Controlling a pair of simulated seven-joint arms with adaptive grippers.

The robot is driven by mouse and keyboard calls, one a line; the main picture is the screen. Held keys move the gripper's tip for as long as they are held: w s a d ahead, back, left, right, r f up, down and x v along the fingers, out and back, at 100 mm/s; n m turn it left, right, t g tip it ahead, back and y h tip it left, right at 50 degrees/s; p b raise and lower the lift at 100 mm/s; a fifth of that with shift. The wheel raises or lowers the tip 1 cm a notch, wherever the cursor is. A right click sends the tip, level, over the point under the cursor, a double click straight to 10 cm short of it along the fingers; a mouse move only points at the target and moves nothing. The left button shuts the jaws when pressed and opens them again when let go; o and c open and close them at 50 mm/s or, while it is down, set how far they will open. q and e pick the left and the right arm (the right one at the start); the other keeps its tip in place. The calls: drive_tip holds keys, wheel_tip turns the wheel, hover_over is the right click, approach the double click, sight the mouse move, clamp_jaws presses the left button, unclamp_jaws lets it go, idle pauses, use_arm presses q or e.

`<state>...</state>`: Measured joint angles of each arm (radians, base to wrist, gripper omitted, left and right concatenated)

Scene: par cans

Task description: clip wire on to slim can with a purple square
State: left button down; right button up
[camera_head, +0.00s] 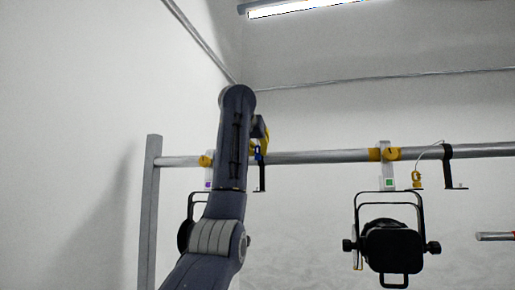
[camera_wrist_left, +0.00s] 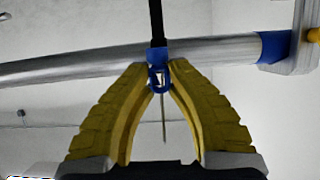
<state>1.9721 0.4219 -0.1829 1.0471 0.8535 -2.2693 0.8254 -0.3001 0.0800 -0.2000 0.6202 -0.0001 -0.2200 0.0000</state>
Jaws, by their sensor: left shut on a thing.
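My left gripper (camera_head: 260,150) reaches up to the bar, mostly behind my own arm. In the left wrist view its yellow fingers (camera_wrist_left: 160,72) are shut on a small blue clip (camera_wrist_left: 159,79) just below the bar. A thin wire-like line (camera_wrist_left: 164,120) shows below the clip between the fingers. A purple square (camera_head: 208,184) is on a white bracket left of my arm. The black can (camera_head: 184,237) below it is largely hidden by my arm, so its shape cannot be told. My right gripper is not in view.
The grey bar (camera_head: 325,156) runs across, with a post (camera_head: 150,215) at left. A second black can (camera_head: 392,250) hangs at right under a green square (camera_head: 389,183). Beside it are a yellow clip (camera_head: 417,179) and black hanger (camera_head: 448,165). Another black hanger (camera_head: 262,178) is by my gripper.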

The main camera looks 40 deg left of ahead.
use_arm(q)
drive_tip(key=shift+f, duration=3.6)
drive_tip(key=shift+a, duration=0.1)
drive_tip(key=shift+s+a+f, duration=0.1)
drive_tip(key=shift+s+a, duration=0.75)
drive_tip(key=shift+a, duration=0.9)
drive_tip(key=shift+s+a+f, duration=0.1)
drive_tip(key=shift+s+a, duration=0.8)
drive_tip(key=shift+a, duration=0.9)
drive_tip(key=shift+s+a, duration=0.85)
drive_tip(key=shift+a, duration=0.9)
drive_tip(key=shift+f, duration=0.25)
